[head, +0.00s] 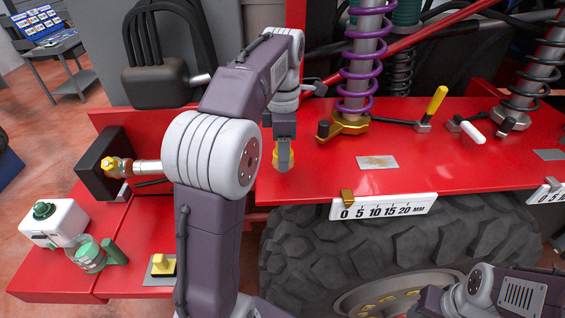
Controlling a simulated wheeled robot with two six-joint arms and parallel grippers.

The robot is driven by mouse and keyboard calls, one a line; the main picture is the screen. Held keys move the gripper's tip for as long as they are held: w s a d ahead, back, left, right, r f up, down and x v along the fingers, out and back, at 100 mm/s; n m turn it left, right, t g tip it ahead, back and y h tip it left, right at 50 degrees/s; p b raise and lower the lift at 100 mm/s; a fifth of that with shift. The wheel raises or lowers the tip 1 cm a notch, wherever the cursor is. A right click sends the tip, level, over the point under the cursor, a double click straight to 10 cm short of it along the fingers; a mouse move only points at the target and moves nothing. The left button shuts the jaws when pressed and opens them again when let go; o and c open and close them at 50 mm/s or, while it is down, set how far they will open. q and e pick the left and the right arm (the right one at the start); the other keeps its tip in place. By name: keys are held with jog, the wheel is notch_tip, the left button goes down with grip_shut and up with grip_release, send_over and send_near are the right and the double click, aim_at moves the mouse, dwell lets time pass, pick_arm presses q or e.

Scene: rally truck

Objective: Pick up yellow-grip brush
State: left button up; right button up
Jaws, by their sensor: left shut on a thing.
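My left gripper (284,158) points down over the red shelf (320,180), left of the purple spring. It is shut on a yellow piece that shows around its fingertips, which I take for the yellow-grip brush (277,161). The fingers hide much of it, and its bristles cannot be made out. I cannot tell whether it touches the shelf. My right gripper is not in view; only part of my right arm shows at the bottom right.
A purple spring (364,60) on a gold base stands right of the gripper. A yellow-handled lever (436,101) and a white-handled one (472,132) lie farther right. A white scale (385,207) hangs on the front edge. A white canister (52,222) and yellow block (163,264) stand lower left.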

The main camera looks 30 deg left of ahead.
pick_arm(q)
jog(key=w+d+r+p, duration=0.2)
jog(key=d+r, duration=0.4)
jog(key=d, duration=0.5)
jog(key=shift+w+d+r, duration=0.2)
jog(key=shift+w+r, duration=0.15)
jog(key=shift+w, duration=0.05)
jog(key=o, duration=0.8)
jog(key=shift+c, duration=0.2)
grip_shut()
